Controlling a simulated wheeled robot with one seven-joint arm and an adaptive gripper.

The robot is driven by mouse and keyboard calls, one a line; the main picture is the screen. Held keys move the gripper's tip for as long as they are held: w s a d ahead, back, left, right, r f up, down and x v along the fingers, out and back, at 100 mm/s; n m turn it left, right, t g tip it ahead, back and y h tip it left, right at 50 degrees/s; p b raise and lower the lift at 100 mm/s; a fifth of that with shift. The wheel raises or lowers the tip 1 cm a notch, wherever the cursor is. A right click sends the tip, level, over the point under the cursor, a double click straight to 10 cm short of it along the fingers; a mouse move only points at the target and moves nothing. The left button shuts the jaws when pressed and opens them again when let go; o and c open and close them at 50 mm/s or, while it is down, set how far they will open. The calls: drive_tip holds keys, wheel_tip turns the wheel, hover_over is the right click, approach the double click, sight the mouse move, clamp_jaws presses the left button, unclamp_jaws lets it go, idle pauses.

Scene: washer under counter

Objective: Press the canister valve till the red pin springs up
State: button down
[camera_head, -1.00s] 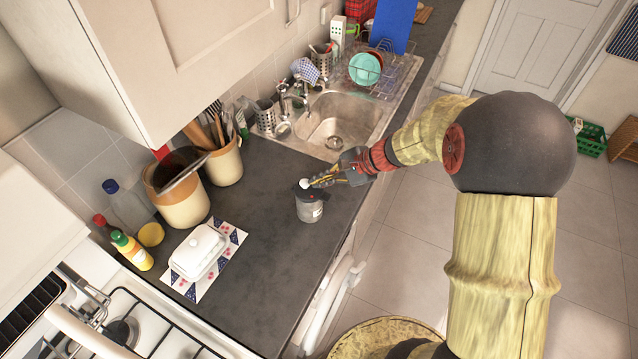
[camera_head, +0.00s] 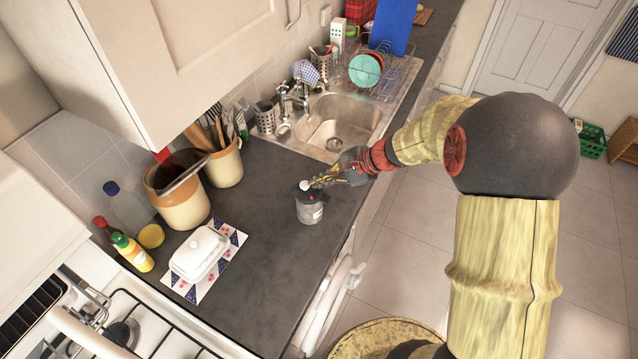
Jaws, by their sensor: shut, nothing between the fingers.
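The canister (camera_head: 310,212) is a small grey metallic can with a dark lid and a pale label. It stands upright on the dark counter, right of the butter dish. A small white knob (camera_head: 305,186), seemingly the valve, shows at its top. A small red spot (camera_head: 312,198), seemingly the pin, shows on the near side of the lid. My gripper (camera_head: 317,183) is shut and empty, reaching in from the right with its fingertips at the canister's top beside the white knob. I cannot tell whether they touch it. The fingers hide part of the lid.
A white butter dish (camera_head: 198,252) sits on a patterned mat to the left. Utensil crocks (camera_head: 182,200) and bottles (camera_head: 132,250) stand along the wall. The sink (camera_head: 340,122) lies behind the canister. Bare counter surrounds the canister, whose right side is near the front edge.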

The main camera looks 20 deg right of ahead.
sight(320, 192)
drive_tip(key=shift+r, duration=0.25)
wheel_tip(320, 192, up, 6)
drive_tip(key=p, duration=0.3)
drive_tip(key=shift+p, duration=0.4)
idle(0.9)
drive_tip(key=s+f+n+g+h+b, duration=0.1)
drive_tip(key=s+n+g+h+b, duration=0.15)
drive_tip(key=s+n, duration=0.75)
drive_tip(key=s+r+n+t+h+b, duration=0.1)
drive_tip(key=s+r+n+h+b, duration=0.1)
drive_tip(key=s, duration=0.5)
drive_tip(key=s+r+n+t+h+b, duration=0.2)
drive_tip(key=s+r+n+h+b, duration=0.1)
drive_tip(key=s+b, duration=0.3)
drive_tip(key=s+r, duration=0.1)
drive_tip(key=s, duration=0.1)
drive_tip(key=shift+s+r+n+b, duration=0.3)
drive_tip(key=shift+r, duration=0.1)
